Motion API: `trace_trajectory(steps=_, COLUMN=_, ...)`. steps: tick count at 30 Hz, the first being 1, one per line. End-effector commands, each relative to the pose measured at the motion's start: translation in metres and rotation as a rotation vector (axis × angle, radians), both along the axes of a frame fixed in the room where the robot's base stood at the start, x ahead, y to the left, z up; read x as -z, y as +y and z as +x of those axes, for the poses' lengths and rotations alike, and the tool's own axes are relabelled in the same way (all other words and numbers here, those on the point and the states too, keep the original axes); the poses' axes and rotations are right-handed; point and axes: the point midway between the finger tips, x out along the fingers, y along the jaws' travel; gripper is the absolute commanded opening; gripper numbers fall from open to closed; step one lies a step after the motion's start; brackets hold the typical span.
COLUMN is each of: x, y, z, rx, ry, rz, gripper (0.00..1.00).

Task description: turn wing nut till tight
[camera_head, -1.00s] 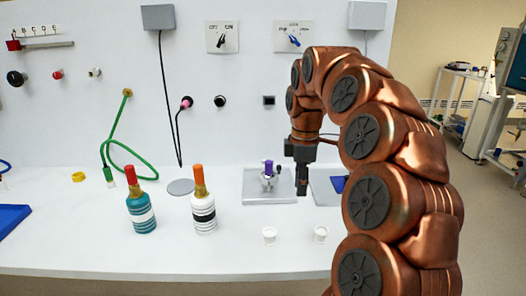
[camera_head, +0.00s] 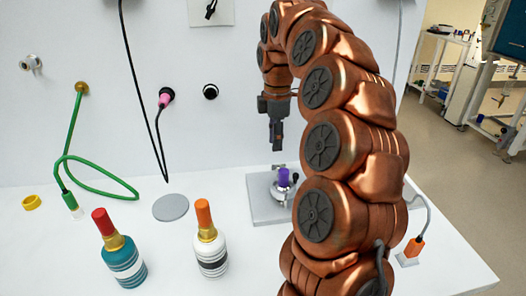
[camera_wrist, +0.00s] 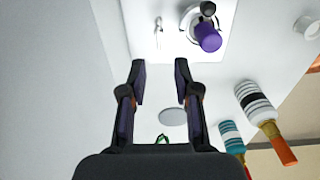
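A grey square plate (camera_head: 262,212) lies on the white bench and carries a small round metal fixture with a purple cylinder (camera_head: 284,177) and a dark knob beside it. In the wrist view the purple cylinder (camera_wrist: 208,38) is at the upper right of the plate (camera_wrist: 177,52). A small silvery piece (camera_wrist: 158,30) on the plate, left of the cylinder, may be the wing nut; it is too small to be sure. My gripper (camera_head: 277,148) hangs above the back of the plate, apart from the fixture. In the wrist view my gripper (camera_wrist: 160,68) is open and empty.
A teal striped bottle (camera_head: 124,262) and a white striped bottle (camera_head: 211,252) stand at the front left. A grey disc (camera_head: 171,208), a green hose (camera_head: 95,188) and a yellow ring (camera_head: 31,202) are further left. The white wall panel rises behind.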

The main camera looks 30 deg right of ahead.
Motion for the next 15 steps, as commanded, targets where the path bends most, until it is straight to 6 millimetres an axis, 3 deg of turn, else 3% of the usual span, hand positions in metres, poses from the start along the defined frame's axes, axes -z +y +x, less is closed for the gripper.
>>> trace_trajectory(steps=8, x=0.010, y=-0.002, z=-0.001, rx=0.004, ry=0.000, rz=0.000, gripper=0.31)
trace_trajectory(steps=15, x=0.034, y=-0.001, z=-0.001, rx=0.002, ry=0.003, rz=0.000, gripper=0.31)
